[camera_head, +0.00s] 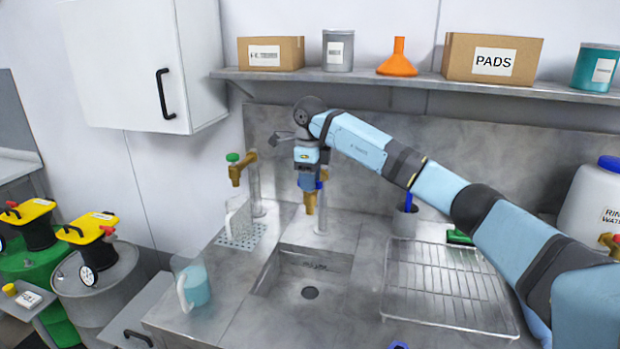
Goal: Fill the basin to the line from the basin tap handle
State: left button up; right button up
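The basin (335,278) is a square sink sunk in the grey metal counter, with a dark round drain in its floor. A dark mark (314,266) shows on its back wall. I see no water in it and no stream. The basin tap (310,201) stands behind it, with a brass spout pointing down and a bit of blue, likely its handle, partly hidden. My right gripper (312,178) reaches in from the right and points down at the top of this tap. Its fingers are hard to make out against the tap, so contact and opening are unclear. My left gripper is out of view.
A green-handled tap (235,172) stands left, above a clear jug (238,217). A jug of bluish liquid (194,285) stands at the counter's left. A wire rack (445,283) lies right of the basin, near a rinse water container (597,205). A shelf (350,77) runs above.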

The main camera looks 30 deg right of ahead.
grip_shut()
